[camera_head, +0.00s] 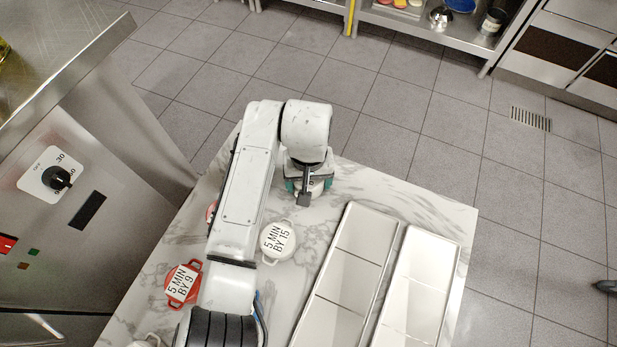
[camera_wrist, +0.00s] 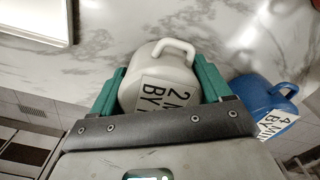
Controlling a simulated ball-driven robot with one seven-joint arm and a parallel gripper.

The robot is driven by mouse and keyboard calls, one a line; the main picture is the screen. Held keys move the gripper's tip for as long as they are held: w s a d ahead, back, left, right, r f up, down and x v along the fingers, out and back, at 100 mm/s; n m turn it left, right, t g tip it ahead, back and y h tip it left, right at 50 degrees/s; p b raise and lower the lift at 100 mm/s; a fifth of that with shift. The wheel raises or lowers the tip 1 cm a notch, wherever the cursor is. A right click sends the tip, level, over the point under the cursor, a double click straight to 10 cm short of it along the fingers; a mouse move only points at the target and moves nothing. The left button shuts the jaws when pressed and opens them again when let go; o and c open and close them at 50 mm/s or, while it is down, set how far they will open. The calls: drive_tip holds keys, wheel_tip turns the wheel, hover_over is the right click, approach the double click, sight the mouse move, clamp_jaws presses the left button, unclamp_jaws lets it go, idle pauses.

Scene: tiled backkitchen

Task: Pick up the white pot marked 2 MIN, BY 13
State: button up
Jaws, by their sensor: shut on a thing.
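The white pot (camera_wrist: 160,67) shows between the green fingers in the wrist view, its curved handle pointing up. Its label is partly cut off by my gripper; I read "2 M" and "BY". My gripper (camera_wrist: 155,92) is shut on this pot, with one finger against each side. In the head view my gripper (camera_head: 308,187) is at the far edge of the marble worktop, and my arm hides most of the pot. I cannot tell whether the pot touches the worktop.
A blue pot (camera_wrist: 262,93) marked 4 MIN sits close beside my gripper. A white pot marked 5 MIN, BY 15 (camera_head: 278,243) and a red pot marked 5 MIN, BY 9 (camera_head: 183,284) stand near my arm. Two long trays (camera_head: 401,232) lie on the right.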

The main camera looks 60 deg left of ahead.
drive_tip(key=shift+r, duration=0.5)
wheel_tip(320, 180, up, 2)
drive_tip(key=shift+r+p, duration=0.2)
drive_tip(key=shift+p, duration=0.35)
drive_tip(key=s+d+r+p, duration=0.8)
drive_tip(key=s+r, duration=0.1)
drive_tip(key=s, duration=0.2)
drive_tip(key=shift+d+r, duration=0.2)
